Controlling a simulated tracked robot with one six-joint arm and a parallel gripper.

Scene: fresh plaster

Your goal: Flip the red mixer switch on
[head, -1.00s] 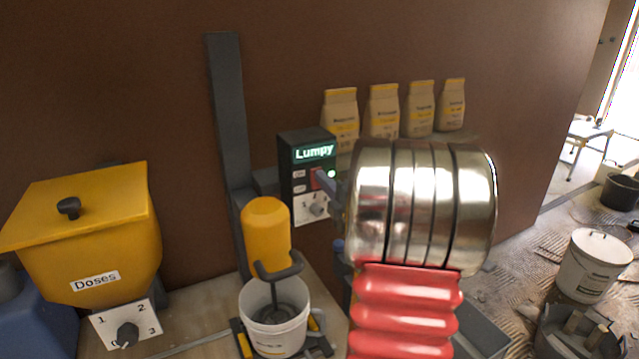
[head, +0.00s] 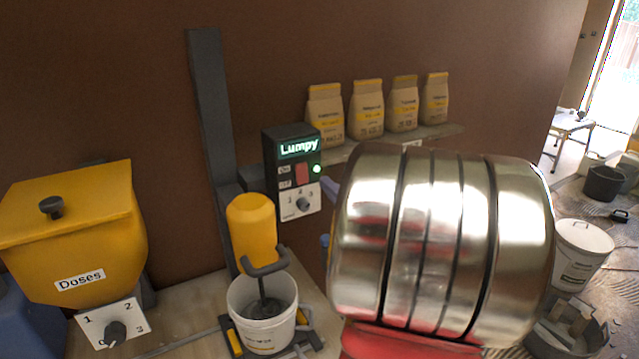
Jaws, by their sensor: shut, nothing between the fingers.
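The red mixer switch (head: 302,173) is on the front of a dark control box (head: 270,165), beside small labels that appear to read ON and OFF. I cannot tell which way the switch is tipped. A green light (head: 316,169) glows to its right, and the display (head: 298,148) above reads "Lumpy". The yellow mixer (head: 251,222) stands to the left, its whisk in a white bucket (head: 250,310). My gripper (head: 331,191) is shut and empty, just right of the box and apart from the switch. My arm hides most of it.
A white dial (head: 303,204) sits below the switch. A yellow hopper (head: 80,225) labelled "Doses", with a numbered dial (head: 115,332), stands at the left. Several paper bags (head: 367,108) line a shelf behind my arm. A dark post (head: 205,110) rises behind the mixer.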

